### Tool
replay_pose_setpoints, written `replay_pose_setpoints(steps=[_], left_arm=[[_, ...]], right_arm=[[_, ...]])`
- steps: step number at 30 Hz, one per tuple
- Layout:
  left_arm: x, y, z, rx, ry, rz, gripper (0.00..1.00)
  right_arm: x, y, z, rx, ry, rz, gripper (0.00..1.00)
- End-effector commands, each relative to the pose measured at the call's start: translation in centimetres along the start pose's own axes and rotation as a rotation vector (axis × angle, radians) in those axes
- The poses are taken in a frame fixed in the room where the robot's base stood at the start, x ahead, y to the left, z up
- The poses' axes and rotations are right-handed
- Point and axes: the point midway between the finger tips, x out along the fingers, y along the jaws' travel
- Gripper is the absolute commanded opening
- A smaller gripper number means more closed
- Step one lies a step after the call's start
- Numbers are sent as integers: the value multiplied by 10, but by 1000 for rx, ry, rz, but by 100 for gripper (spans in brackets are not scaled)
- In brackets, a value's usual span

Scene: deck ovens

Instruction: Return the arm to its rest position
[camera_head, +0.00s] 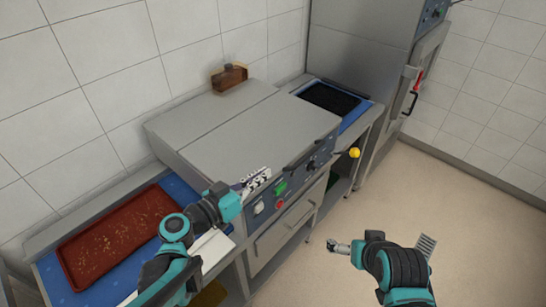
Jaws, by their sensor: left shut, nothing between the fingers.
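My left arm comes in from the lower left, teal and black. Its gripper (258,179) is shut and empty, at the front edge of the closed grey oven top (262,125), just above the control panel (300,178). I cannot tell whether it touches the oven. My right arm (400,268) shows at the lower right, bent over the open floor.
A red-brown tray (75,277) lies on a blue mat at the left. A dark grid plate (330,97) lies on the blue surface beyond the oven. A brown wooden block (229,77) stands at the back. A yellow knob (354,153) sticks out at the front. Floor at the right is clear.

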Motion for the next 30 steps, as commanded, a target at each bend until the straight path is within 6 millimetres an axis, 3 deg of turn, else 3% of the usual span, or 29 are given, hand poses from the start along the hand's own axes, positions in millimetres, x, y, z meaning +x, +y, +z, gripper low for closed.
replay_pose_setpoints(steps=[6,8,11,15,19,24,30], left_arm=[[-4,2,6,-5,-25,-1,0],[-4,4,17,-17,-70,-7,0],[-11,8,49,-47,-205,-40,0],[-40,5,105,-101,-447,-170,0],[-82,-10,142,-131,-617,-357,0],[-131,-31,159,-137,-714,-582,0],[-155,-42,160,-132,-734,-694,0]], right_arm=[[2,0,1,0,0,0,100],[5,0,3,0,0,0,100],[13,0,10,0,0,0,100],[28,0,20,0,0,0,100],[40,0,28,0,0,0,100],[49,0,35,0,0,0,100],[52,0,37,0,0,0,100]])
